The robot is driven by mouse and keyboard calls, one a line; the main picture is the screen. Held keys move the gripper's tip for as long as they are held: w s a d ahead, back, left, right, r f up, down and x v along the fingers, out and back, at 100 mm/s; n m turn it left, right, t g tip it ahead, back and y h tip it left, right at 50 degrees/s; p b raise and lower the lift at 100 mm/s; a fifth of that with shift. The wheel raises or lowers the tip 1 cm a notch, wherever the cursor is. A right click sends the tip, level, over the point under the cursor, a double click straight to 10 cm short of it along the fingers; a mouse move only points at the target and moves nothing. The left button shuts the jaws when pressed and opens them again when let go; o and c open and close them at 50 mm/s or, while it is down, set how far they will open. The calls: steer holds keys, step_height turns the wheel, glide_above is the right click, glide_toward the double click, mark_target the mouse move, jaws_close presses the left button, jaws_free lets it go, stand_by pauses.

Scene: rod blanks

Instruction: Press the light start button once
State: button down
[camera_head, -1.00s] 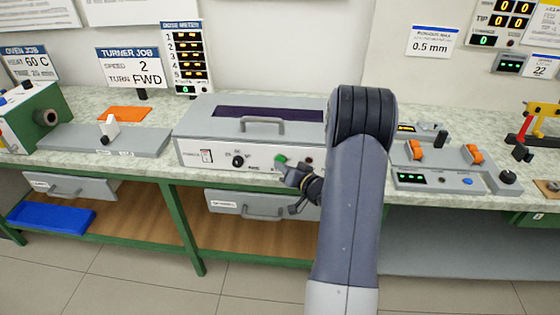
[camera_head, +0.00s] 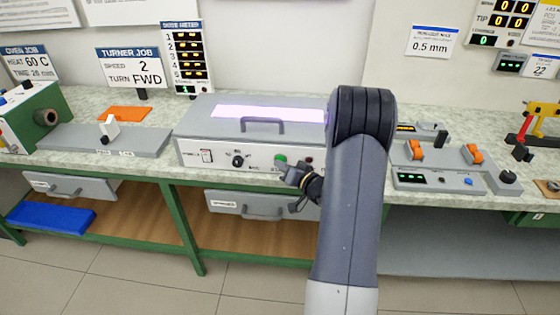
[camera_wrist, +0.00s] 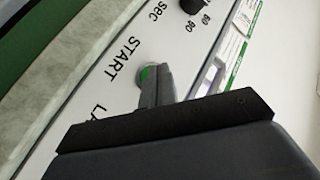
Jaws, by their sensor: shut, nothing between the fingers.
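The light box (camera_head: 190,150) is a grey machine with a handle on its lid and a window (camera_head: 270,112) that glows bright violet-white. The green start button (camera_head: 281,159) sits on its white front panel. It also shows in the wrist view (camera_wrist: 146,73), beside the word START and partly covered by the fingers. My gripper (camera_head: 284,168) is shut and empty, right in front of the button. In the wrist view its fingertips (camera_wrist: 155,72) overlap the button's edge; I cannot tell whether they touch it.
A rocker switch (camera_head: 206,156) and a black knob (camera_head: 238,160) are on the same panel to the left. A control box with orange switches (camera_head: 414,149) stands to the right. A drawer (camera_head: 225,203) hangs below the bench.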

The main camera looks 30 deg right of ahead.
steer(key=shift+s+a, duration=0.35)
steer(key=shift+s, duration=0.2)
steer(key=s+a, duration=0.1)
steer(key=s, duration=0.1)
steer(key=s+a+b, duration=0.1)
steer(key=s+a, duration=0.1)
steer(key=shift+s, duration=0.1)
steer(key=shift+d, duration=0.1)
stand_by(0.7)
steer(key=s+a, duration=0.2)
steer(key=s, duration=0.1)
steer(key=shift+a, duration=0.1)
stand_by(0.5)
